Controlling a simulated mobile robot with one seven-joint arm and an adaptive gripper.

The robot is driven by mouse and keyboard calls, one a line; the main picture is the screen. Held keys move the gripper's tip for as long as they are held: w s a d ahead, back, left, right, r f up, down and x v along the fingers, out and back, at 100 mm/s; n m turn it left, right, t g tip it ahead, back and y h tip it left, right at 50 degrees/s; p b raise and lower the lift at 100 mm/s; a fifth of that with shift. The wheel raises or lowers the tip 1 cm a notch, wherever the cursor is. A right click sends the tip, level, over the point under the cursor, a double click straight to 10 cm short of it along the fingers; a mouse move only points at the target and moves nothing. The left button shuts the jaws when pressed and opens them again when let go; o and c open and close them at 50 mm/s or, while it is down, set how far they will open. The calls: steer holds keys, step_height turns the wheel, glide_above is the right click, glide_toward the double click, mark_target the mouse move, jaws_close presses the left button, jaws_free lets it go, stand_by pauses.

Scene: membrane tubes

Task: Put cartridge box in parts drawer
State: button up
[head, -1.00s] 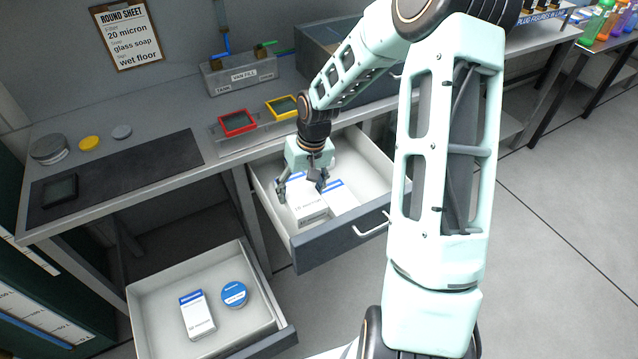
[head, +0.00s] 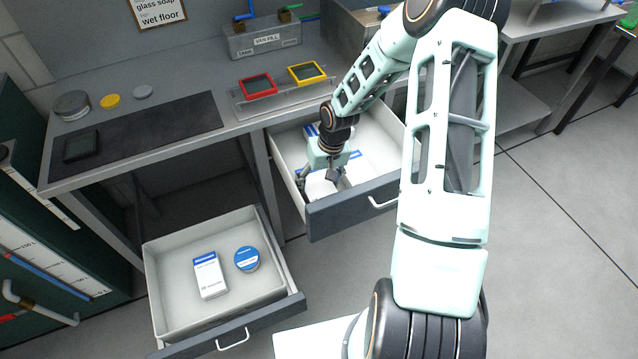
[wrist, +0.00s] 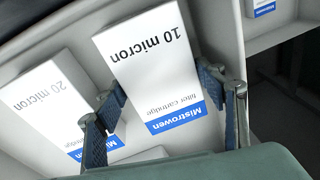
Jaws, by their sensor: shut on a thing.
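My gripper (head: 322,183) reaches down into the open drawer (head: 362,198) under the bench. It is shut on a white cartridge box (wrist: 152,62) marked "10 micron" with a blue end band; one finger lies along each side in the wrist view. In the head view that box (head: 319,190) is mostly hidden by the gripper. A "20 micron" box (wrist: 45,108) lies beside it in the same drawer. A second open drawer (head: 160,300), lower and to the left, holds a white and blue box (head: 208,277) and a round blue-lidded tin (head: 247,259). Neither drawer's label is readable.
A bench leg stands between the drawers.

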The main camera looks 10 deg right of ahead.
mark_target(326, 187)
steer(key=shift+f, duration=0.15)
steer(key=o, duration=1.1)
steer(key=shift+r, duration=0.2)
step_height(326, 187, up, 12)
steer(key=s+d+p, duration=0.1)
steer(key=shift+d, duration=0.35)
steer(key=shift+f, duration=0.1)
